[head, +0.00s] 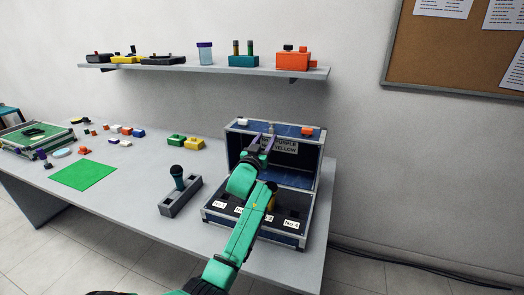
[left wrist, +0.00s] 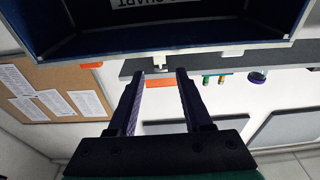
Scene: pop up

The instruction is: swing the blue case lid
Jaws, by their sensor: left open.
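The blue case (head: 322,195) stands on the right end of the table. Its blue lid (head: 236,150) stands open and upright at the back, with a white label (head: 285,146) inside it. The lid's dark inside and pale rim (left wrist: 220,47) also show in the left wrist view. My left gripper (head: 265,132) is open and empty. Its fingers are in front of the lid, near its top edge, and hide part of the label. In the left wrist view, the open fingers (left wrist: 160,75) are close to the rim; I cannot tell whether they touch. My right gripper is not in view.
A wall shelf (head: 185,69) with boxes hangs above, behind the lid.

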